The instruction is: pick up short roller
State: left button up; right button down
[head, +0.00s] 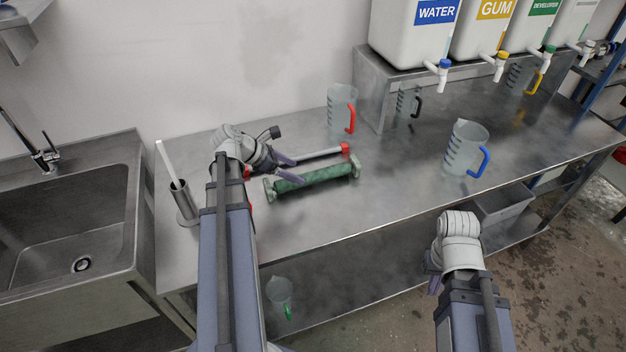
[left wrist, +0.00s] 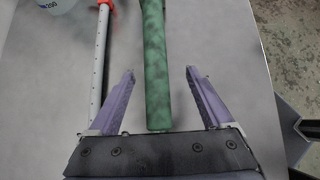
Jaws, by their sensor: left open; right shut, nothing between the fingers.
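A green roller (head: 312,178) with green end pieces lies on the steel bench, left of its middle. It is the only roller I can make out, and its left part is near my left gripper (head: 287,168). In the left wrist view the green roller (left wrist: 155,60) runs lengthwise between the open fingers of my left gripper (left wrist: 160,72), with a gap on each side. I cannot tell how high the fingers are above it. My right gripper (head: 433,278) is shut and empty, out in front of the bench edge.
A grey bar with red ends (head: 320,154) lies just behind the roller; it also shows in the left wrist view (left wrist: 100,60). A red-handled jug (head: 341,105) and a blue-handled jug (head: 463,150) stand on the bench. A metal cup (head: 184,203) stands left of my left arm.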

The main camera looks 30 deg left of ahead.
aim_at(306, 175)
pick_arm(q)
jog(key=shift+b+x, duration=0.95)
jog(key=shift+x, duration=0.25)
jog(key=shift+w+f, duration=0.1)
jog(key=shift+f, duration=0.05)
jog(key=b+x, duration=0.2)
jog(key=x, duration=0.1)
jog(key=b+x, duration=0.1)
jog(key=shift+w+a+f, duration=0.15)
jog(key=shift+w+f, duration=0.2)
jog(key=shift+w+f+b, duration=0.15)
jog(key=shift+b, duration=0.25)
jog(key=shift+c, duration=0.2)
grip_shut()
